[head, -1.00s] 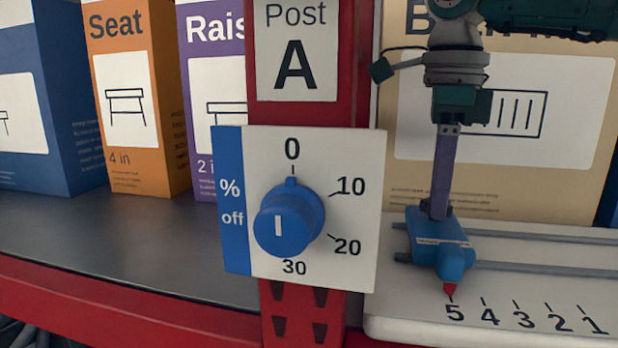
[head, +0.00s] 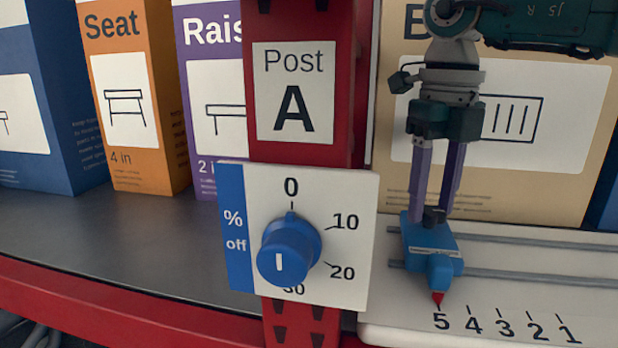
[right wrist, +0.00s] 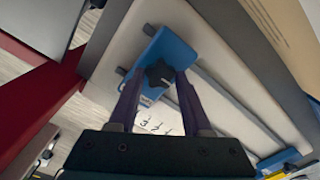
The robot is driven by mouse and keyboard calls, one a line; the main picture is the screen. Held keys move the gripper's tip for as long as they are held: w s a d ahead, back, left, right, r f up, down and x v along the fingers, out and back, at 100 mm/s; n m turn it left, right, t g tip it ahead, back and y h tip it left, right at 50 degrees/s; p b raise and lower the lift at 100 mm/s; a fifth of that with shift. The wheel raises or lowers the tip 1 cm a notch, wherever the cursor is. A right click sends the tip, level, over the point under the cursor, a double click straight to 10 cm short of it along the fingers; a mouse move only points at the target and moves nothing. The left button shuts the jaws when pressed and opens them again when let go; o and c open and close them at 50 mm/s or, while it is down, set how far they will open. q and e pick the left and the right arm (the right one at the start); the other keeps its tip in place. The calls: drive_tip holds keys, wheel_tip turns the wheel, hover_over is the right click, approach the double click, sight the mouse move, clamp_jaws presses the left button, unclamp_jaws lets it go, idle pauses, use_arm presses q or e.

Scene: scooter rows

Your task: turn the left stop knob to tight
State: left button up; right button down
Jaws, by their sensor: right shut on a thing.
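The left stop is a blue block (head: 428,243) on two grey rails, with a red pointer at the 5 mark. Its small black knob (head: 434,216) sits on top; the knob shows star-shaped in the right wrist view (right wrist: 158,76). My right gripper (head: 433,211) points down from above, its two purple fingers on either side of the knob and shut on it. Lettering on the block is too small to read. My left gripper is not in view.
A red post carries a Post A label (head: 293,92) and a white dial plate with a blue dial (head: 289,250), left of the stop. Boxes stand behind: Seat (head: 125,95), Raise, and a tan one (head: 390,185) behind my gripper. The grey shelf at left is clear in front.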

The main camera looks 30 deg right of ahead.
sight(430, 210)
drive_tip(key=m+p, duration=0.2)
drive_tip(key=m, duration=0.4)
drive_tip(key=shift+r+m+p, duration=0.1)
drive_tip(key=shift+m+p, duration=0.2)
drive_tip(key=m+p, duration=0.1)
drive_tip(key=m, duration=0.2)
drive_tip(key=shift+m+p, duration=0.3)
drive_tip(key=shift+m, duration=0.7)
drive_tip(key=shift+p, duration=0.3)
drive_tip(key=shift+c, duration=1.7)
unclamp_jaws()
wheel_tip(430, 210, up, 10)
drive_tip(key=b, duration=0.1)
drive_tip(key=shift+b, duration=0.3)
